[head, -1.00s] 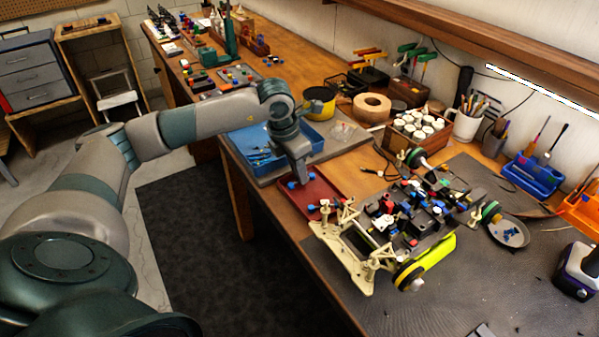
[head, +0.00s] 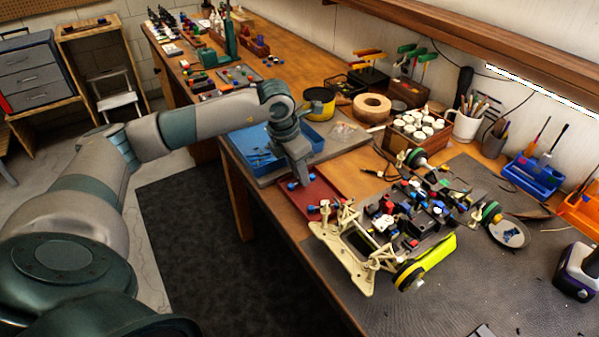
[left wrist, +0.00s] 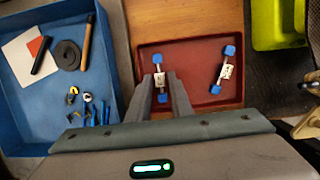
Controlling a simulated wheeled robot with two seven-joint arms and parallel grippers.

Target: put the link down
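A small link with blue ends and a pale middle (left wrist: 158,79) is at the left side of the red tray (left wrist: 205,108). It looks about as large as the other link, so it is on or very near the tray floor. My left gripper (left wrist: 161,76) points down over it, with one finger on each side. A narrow gap seems to show between fingers and link. A second similar link (left wrist: 225,71) lies tilted in the tray to the right. In the head view my left gripper (head: 299,179) is over the red tray (head: 318,190). My right gripper is not in view.
A blue bin (left wrist: 20,107) with tools and tape stands left of the tray. The car chassis (head: 385,225) with its yellow-green side part is close on the right. The tray's right half has bare floor around the second link.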

